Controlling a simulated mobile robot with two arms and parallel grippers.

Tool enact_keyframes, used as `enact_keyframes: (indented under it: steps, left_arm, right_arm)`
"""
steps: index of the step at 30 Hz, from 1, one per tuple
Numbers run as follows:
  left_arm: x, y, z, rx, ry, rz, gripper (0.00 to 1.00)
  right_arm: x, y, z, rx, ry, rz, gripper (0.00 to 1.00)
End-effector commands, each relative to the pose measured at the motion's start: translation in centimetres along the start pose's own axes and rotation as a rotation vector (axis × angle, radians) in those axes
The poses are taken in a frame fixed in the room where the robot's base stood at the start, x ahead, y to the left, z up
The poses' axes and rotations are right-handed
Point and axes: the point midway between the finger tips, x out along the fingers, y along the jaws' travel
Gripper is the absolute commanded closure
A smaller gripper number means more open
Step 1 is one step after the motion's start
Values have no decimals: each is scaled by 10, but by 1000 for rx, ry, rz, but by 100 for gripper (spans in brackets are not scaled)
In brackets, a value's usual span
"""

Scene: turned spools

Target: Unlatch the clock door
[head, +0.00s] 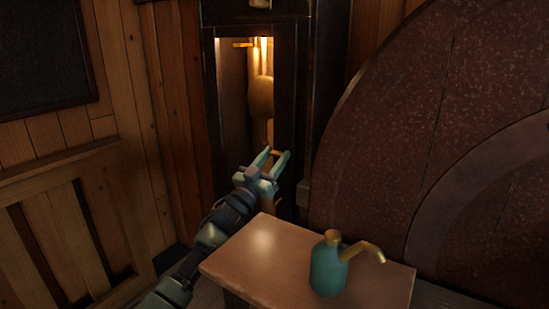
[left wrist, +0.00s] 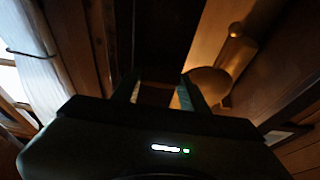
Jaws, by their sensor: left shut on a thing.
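The tall dark clock case (head: 208,95) stands against the wood wall. Its narrow door area shows a warmly lit inside with a brass weight or pendulum (head: 261,97); the pendulum also shows in the left wrist view (left wrist: 208,82). A small brass bar (head: 243,44) lies level near the top of the opening; I cannot tell if it is the latch. My left gripper (head: 278,154) is at the lower part of the opening, its teal fingers shut on a small tan piece between the tips. I cannot tell what that piece belongs to. My right gripper is not in view.
A large dark red disc (head: 400,120) fills the right side. Wood panelling (head: 60,235) is at left.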

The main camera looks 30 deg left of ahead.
Motion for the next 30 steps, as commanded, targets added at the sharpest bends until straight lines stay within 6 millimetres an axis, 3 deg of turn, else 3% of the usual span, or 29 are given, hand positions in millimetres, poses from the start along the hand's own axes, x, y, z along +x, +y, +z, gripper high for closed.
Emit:
enact_keyframes:
  steps: [11,30]
  left_arm:
    - [0,-1,0,155,-3,63,97]
    - [2,-3,-3,706,-2,291,97]
  right_arm:
    - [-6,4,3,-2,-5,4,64]
    - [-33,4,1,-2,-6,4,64]
